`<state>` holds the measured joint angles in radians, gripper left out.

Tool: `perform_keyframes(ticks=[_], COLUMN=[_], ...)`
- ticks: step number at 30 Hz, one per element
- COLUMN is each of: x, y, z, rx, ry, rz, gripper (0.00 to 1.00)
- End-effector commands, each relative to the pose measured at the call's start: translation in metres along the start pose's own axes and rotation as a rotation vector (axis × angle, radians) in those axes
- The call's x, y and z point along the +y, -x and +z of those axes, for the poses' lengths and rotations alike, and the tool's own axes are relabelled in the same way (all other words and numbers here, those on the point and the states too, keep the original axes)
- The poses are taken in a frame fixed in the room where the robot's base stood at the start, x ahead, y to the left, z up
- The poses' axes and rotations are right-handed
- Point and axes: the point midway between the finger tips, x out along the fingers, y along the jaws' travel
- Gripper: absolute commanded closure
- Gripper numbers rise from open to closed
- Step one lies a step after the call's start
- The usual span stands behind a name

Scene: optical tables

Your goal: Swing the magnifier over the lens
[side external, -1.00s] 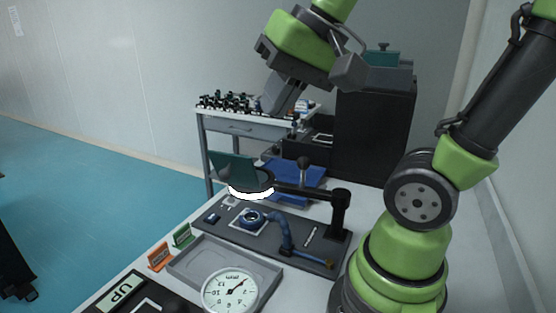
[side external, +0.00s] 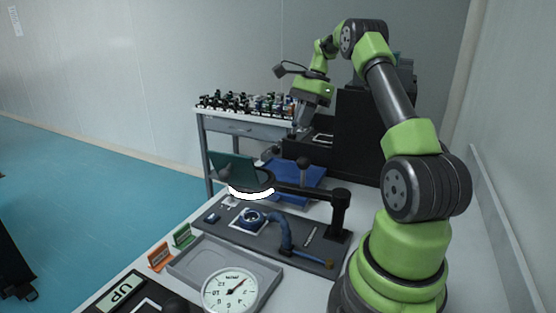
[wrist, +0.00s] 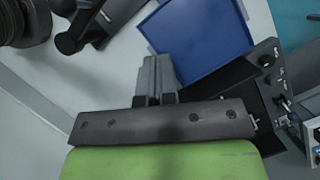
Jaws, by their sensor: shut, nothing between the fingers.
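The blue tray (side external: 304,188) lies behind the magnifier arm and also shows in the wrist view (wrist: 198,38). A dial gauge (side external: 230,291) and grey tray (side external: 200,262) are at the front. A cart (side external: 240,128) with small parts stands behind.

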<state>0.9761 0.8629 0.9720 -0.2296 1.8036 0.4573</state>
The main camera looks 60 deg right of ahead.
Motion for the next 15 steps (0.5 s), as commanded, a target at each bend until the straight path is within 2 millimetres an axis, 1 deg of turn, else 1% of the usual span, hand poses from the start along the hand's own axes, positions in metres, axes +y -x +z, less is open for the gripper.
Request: perform_keyframes(ticks=[2, 5, 8, 15], x=[0.000, 0.000, 0.001, 0.001], y=[-0.004, -0.014, -0.030, -0.083], z=[-0.003, -0.003, -0.002, -0.002], rx=[-0.004, -0.005, -0.005, -0.005], ry=[-0.012, -0.011, -0.010, -0.010], rz=[0.003, 0.005, 0.006, 0.007], gripper=[1.00, 1.00, 1.00, 1.00])
